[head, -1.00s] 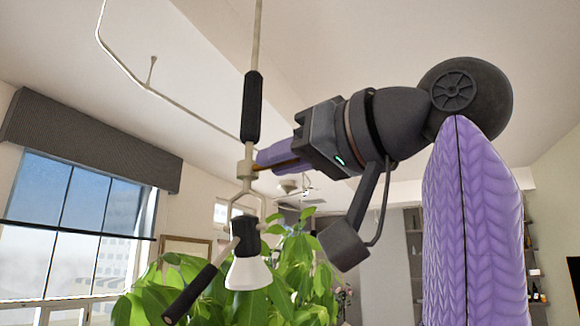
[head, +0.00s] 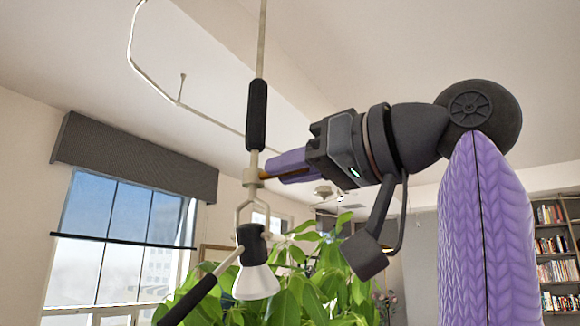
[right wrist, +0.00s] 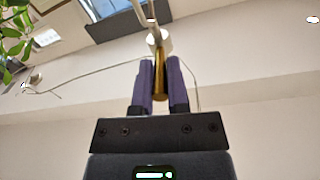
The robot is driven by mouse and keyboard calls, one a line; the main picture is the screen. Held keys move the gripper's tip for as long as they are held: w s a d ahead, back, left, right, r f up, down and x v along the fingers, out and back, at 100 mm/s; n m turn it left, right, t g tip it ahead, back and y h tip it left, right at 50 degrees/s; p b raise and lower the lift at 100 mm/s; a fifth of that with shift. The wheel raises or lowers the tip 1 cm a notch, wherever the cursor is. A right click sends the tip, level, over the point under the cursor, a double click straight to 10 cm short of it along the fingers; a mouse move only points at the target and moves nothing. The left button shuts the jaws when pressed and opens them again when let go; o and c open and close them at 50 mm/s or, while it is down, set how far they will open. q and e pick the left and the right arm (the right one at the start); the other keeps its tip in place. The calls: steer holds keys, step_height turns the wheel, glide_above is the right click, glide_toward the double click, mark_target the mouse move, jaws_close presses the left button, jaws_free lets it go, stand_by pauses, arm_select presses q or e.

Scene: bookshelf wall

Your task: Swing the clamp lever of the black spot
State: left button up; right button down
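The black spot hangs from a pale pole in the head view. It has a black body (head: 251,243), a white flared shade (head: 256,282) and a black handle (head: 190,300) slanting down to the left. A pale clamp (head: 251,178) sits on the pole above its fork. The brass clamp lever (head: 267,176) points right from this clamp. My right gripper (head: 277,170) is at the lever, its purple fingers on either side of it. In the right wrist view the brass lever (right wrist: 160,85) lies between the close-set fingers (right wrist: 160,78), apparently gripped. My left gripper is out of view.
A black sleeve (head: 257,115) covers the pole above the clamp. A leafy green plant (head: 310,285) stands below and behind the spot. A window (head: 125,235) with a grey blind is at left, a bookshelf (head: 555,255) at far right. A thin bent rail (head: 160,90) runs near the ceiling.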

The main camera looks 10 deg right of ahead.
steer(key=c, duration=0.6)
jaws_free()
steer(key=shift+s+d, duration=0.1)
steer(key=shift+s+d, duration=0.1)
steer(key=b+v, duration=0.3)
steer(key=v, duration=0.6)
steer(key=shift+s+d, duration=0.15)
steer(key=shift+s, duration=0.05)
